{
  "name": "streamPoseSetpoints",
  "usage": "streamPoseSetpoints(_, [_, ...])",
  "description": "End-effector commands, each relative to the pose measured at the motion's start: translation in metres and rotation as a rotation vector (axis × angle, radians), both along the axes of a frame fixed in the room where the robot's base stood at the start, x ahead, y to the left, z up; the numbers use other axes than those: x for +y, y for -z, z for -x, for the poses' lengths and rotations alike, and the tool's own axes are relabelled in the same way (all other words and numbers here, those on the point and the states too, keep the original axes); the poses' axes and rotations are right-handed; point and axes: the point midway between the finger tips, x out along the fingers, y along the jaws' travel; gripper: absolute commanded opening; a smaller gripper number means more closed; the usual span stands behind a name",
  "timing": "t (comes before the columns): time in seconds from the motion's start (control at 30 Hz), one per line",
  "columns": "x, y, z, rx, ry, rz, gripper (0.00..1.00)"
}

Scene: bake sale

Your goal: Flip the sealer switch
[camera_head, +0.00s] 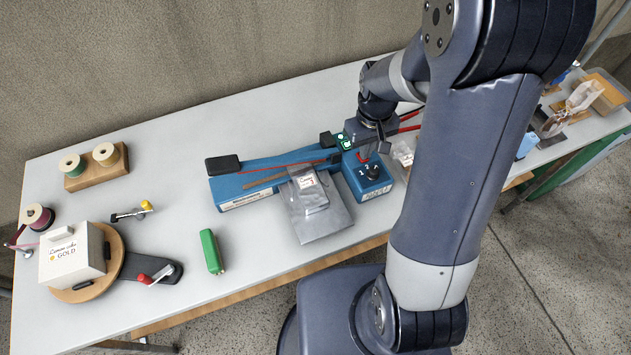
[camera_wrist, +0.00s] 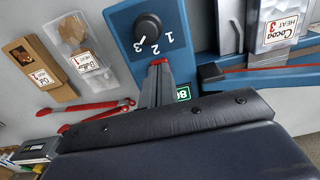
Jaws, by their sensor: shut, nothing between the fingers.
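The blue sealer (camera_head: 262,172) lies across the middle of the table, with its blue control box at the right end. A green switch with white marks (camera_head: 345,142) is on top of it; it shows partly in the wrist view (camera_wrist: 184,93), beside my fingers. I cannot tell which way it is set. A black dial (camera_head: 373,172) marked 1, 2, 3 is on the box and also shows in the wrist view (camera_wrist: 148,27). My gripper (camera_wrist: 160,62) is shut and empty, its red-tipped fingers over the control box between dial and switch. Contact is unclear.
A silver pouch (camera_head: 325,222) with a cocoa label lies before the sealer. Other pouches (camera_wrist: 78,42) and red-handled tongs (camera_wrist: 98,110) lie beyond it. A boxed cake on a turntable (camera_head: 118,262), green lighter-like object (camera_head: 211,251) and spools (camera_head: 72,165) stand left.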

Motion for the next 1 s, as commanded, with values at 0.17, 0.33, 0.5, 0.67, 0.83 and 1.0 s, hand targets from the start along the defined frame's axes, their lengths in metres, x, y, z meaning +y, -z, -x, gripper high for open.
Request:
streamPoseSetpoints(0.17, [0.0,0.004,0.0,0.0,0.0,0.0,0.0])
streamPoseSetpoints(0.33, [0.0,0.006,0.0,0.0,0.0,0.0,0.0])
streamPoseSetpoints(0.5, [0.0,0.009,0.0,0.0,0.0,0.0,0.0])
streamPoseSetpoints(0.67, [0.0,0.011,0.0,0.0,0.0,0.0,0.0])
streamPoseSetpoints(0.83, [0.0,0.011,0.0,0.0,0.0,0.0,0.0])
streamPoseSetpoints(1.0, [0.0,0.001,0.0,0.0,0.0,0.0,0.0])
